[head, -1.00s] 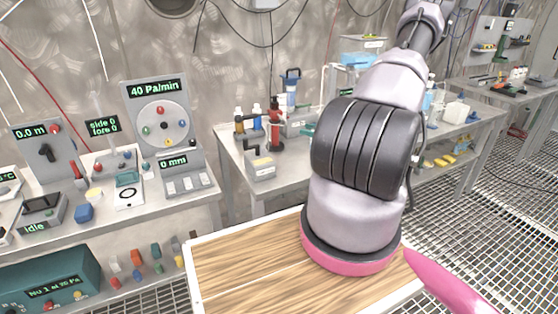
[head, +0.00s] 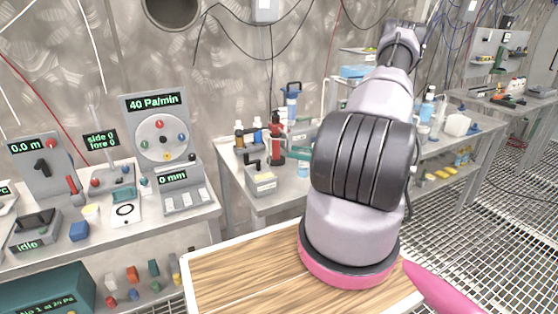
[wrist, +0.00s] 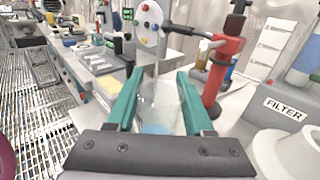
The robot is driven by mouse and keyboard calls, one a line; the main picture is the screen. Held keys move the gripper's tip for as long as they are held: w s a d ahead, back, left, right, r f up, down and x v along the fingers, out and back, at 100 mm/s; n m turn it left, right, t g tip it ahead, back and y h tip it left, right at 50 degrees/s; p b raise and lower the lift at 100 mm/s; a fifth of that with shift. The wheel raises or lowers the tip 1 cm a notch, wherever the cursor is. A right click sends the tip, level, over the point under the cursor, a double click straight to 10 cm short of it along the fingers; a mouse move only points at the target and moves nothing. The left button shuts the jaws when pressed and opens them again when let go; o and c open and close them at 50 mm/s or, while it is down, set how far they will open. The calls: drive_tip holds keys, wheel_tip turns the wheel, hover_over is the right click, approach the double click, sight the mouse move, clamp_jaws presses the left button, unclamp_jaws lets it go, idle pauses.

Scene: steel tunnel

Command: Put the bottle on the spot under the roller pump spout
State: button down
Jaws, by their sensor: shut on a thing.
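My gripper (wrist: 158,95) has teal fingers in the wrist view. It is shut on a clear bottle (wrist: 157,103) with a blue patch low in it. The bottle looks roughly upright. In the head view my arm hides the bottle and most of the gripper. The likely roller pump is the grey panel with a round disc of coloured rollers (head: 162,135) on the left bench; the disc also shows ahead of the fingers in the wrist view (wrist: 150,22). A white pad with a black ring (head: 125,212) lies at the panel's lower left. I cannot make out the spout clearly.
A red hand pump (head: 277,140) stands on the middle bench (head: 290,202); in the wrist view it is close right of the fingers (wrist: 222,70). A white "FILTER" vessel (wrist: 290,135) is at right. A blue block (head: 80,231) sits left of the pad.

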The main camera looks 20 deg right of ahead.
drive_tip(key=shift+w+a+f, duration=0.6)
drive_tip(key=shift+w+a, duration=0.2)
drive_tip(key=shift+a, duration=0.1)
drive_tip(key=shift+w+a+f, duration=0.55)
drive_tip(key=shift+w+a, duration=0.3)
drive_tip(key=shift+w+a+f, duration=0.6)
drive_tip(key=shift+w+a, duration=0.2)
drive_tip(key=shift+a, duration=0.1)
drive_tip(key=shift+f, duration=0.1)
drive_tip(key=shift+c, duration=1.4)
unclamp_jaws()
